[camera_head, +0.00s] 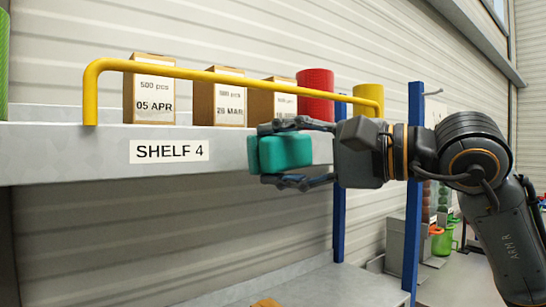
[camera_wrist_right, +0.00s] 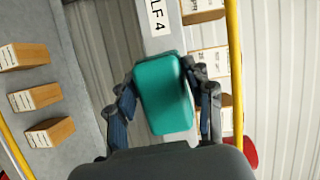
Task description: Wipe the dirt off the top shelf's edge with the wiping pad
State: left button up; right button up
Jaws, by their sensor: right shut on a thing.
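The top shelf's grey front edge (camera_head: 70,153) runs across the head view and carries a "SHELF 4" label (camera_head: 169,151). My right gripper (camera_head: 268,154) is shut on the teal wiping pad (camera_head: 292,151), with one finger above it and one below. The pad is in front of the edge, to the right of the label. I cannot tell whether it touches the edge. In the right wrist view the pad (camera_wrist_right: 165,95) sits between the fingers and covers part of the edge (camera_wrist_right: 157,44). I see no dirt on the visible part of the edge. My left gripper is out of view.
A yellow rail (camera_head: 225,77) stands along the shelf front, just above the pad. Behind it are cardboard boxes (camera_head: 150,88), a red cylinder (camera_head: 316,92) and a yellow one (camera_head: 369,98). Blue posts (camera_head: 413,190) stand at the right. A lower shelf (camera_head: 310,285) lies below.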

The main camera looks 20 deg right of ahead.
aim_at(282, 154)
jog(key=shift+s+d+b, duration=0.25)
jog(key=shift+s+d, duration=0.05)
jog(key=shift+s, duration=0.45)
jog(key=shift+s+d+b, duration=0.2)
jog(key=shift+s+d, duration=0.05)
jog(key=shift+s, duration=0.5)
jog(key=shift+w+f, duration=0.1)
